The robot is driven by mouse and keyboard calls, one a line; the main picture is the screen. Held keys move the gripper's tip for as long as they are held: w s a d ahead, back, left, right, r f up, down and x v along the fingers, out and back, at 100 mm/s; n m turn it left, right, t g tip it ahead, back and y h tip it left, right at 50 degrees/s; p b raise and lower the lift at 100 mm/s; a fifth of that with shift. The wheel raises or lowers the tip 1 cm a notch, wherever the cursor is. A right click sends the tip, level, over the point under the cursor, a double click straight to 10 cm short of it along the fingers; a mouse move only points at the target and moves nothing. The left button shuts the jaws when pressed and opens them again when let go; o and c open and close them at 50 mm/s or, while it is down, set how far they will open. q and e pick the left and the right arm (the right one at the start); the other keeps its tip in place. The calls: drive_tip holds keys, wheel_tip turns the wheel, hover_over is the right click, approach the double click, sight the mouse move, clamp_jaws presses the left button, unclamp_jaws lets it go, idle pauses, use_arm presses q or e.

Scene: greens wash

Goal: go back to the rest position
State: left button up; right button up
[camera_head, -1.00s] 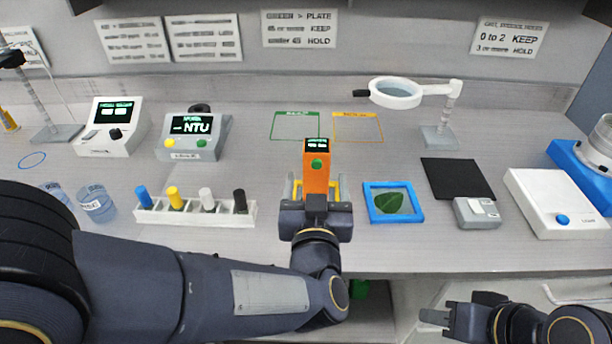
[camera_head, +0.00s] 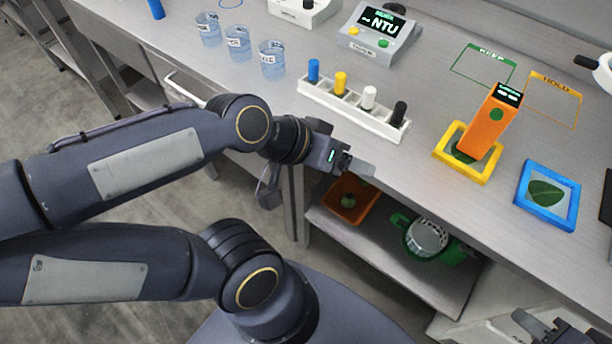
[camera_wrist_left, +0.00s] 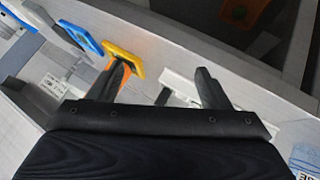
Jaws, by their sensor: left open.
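My left gripper (camera_head: 352,164) is open and empty in front of the bench edge, left of and apart from the orange handheld meter. Its two spread fingers show in the left wrist view (camera_wrist_left: 162,88) with nothing held between them. My right gripper (camera_head: 558,328) is at the bottom right corner, partly cut off by the frame, so its jaw state is unclear. The orange meter (camera_head: 490,122) stands on the yellow frame (camera_head: 482,176) on the bench. The blue frame (camera_head: 568,219) with a green leaf (camera_head: 545,195) lies to its right.
A white rack (camera_head: 350,112) of several coloured pens, labelled beakers (camera_head: 238,45) and an NTU meter (camera_head: 378,30) stand on the bench. Below, a shelf holds an orange tray (camera_head: 352,200) and a green colander (camera_head: 428,238).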

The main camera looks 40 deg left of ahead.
use_arm(q)
drive_tip(key=s+a+f+n+g+y, duration=0.1)
drive_tip(key=s+a+f+g, duration=0.1)
drive_tip(key=s, duration=0.3)
drive_tip(key=shift+s+a+f+y, duration=0.3)
drive_tip(key=shift+a+f+y, duration=0.1)
drive_tip(key=shift+a, duration=0.3)
drive_tip(key=shift+r, duration=0.1)
wheel_tip(320, 180, up, 3)
drive_tip(key=p, duration=0.3)
